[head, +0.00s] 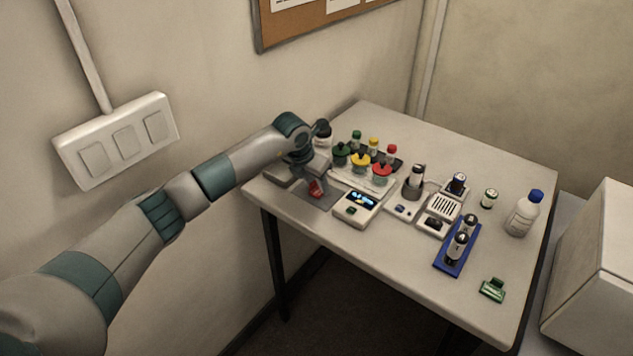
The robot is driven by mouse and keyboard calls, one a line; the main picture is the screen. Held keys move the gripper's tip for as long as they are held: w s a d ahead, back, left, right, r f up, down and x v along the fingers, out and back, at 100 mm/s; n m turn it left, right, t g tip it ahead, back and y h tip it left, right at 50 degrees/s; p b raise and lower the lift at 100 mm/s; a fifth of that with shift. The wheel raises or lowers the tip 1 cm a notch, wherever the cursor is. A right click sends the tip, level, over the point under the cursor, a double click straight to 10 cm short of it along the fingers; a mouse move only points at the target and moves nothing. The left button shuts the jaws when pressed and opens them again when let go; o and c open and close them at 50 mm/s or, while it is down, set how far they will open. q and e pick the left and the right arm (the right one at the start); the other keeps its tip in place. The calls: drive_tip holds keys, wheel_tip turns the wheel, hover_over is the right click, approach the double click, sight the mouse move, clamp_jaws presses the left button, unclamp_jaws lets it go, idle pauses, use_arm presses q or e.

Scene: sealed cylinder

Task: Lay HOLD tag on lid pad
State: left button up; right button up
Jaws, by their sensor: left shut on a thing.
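My left gripper (314,181) is at the left end of the table, pointing down. It is shut on a small red piece (317,189), which looks like the HOLD tag; no lettering can be read. The red piece is just above or touching a flat grey pad (321,202); I cannot tell which. I cannot tell for certain which surface is the lid pad. My gripper and wrist hide part of the grey pad and what is behind it. My right gripper is not in view.
Jars with green, yellow and red lids (382,170) stand close right of my gripper. A device with a lit display (359,203) is beside the pad. A blue rack (450,265), a white bottle (520,217) and a green clip-like item (492,291) are further right. The front middle of the table is clear.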

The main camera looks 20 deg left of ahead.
use_arm(q)
drive_tip(key=shift+f, duration=0.15)
drive_tip(key=o, duration=1)
drive_tip(key=shift+r, duration=0.25)
drive_tip(key=shift+s+a+r, duration=0.1)
drive_tip(key=shift+r, duration=0.1)
drive_tip(key=shift+b+v, duration=2.4)
drive_tip(key=shift+v, duration=3.3)
